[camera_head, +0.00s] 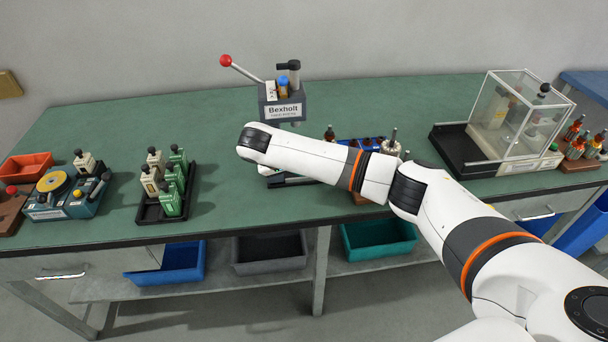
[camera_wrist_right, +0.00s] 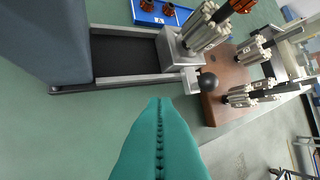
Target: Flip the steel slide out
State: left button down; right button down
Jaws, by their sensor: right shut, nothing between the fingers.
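The dark grey Bexholt machine (camera_head: 283,108) stands at the table's middle, with a red-balled lever at its upper left; its base is partly hidden behind my right arm. In the right wrist view the machine's grey body (camera_wrist_right: 45,40) is at the upper left. From it runs a steel frame with a dark bed, which I take to be the steel slide (camera_wrist_right: 140,79). A steel block at its right end bears an armature (camera_wrist_right: 202,32), with a dark ball knob (camera_wrist_right: 208,82) beside it. My right gripper (camera_wrist_right: 160,103) is shut and empty, teal fingertips just below the slide in the picture. My left gripper is out of view.
A wooden block (camera_wrist_right: 228,78) with armatures stands right of the slide; a blue tray (camera_wrist_right: 160,12) lies above. On the table are a black rack (camera_head: 185,205) of green and cream parts, a winder (camera_head: 68,200) and a clear case (camera_head: 515,115). Green tabletop (camera_head: 240,205) is bare in front.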

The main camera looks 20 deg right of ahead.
jog(key=shift+v, duration=1.95)
jog(key=shift+a, duration=0.1)
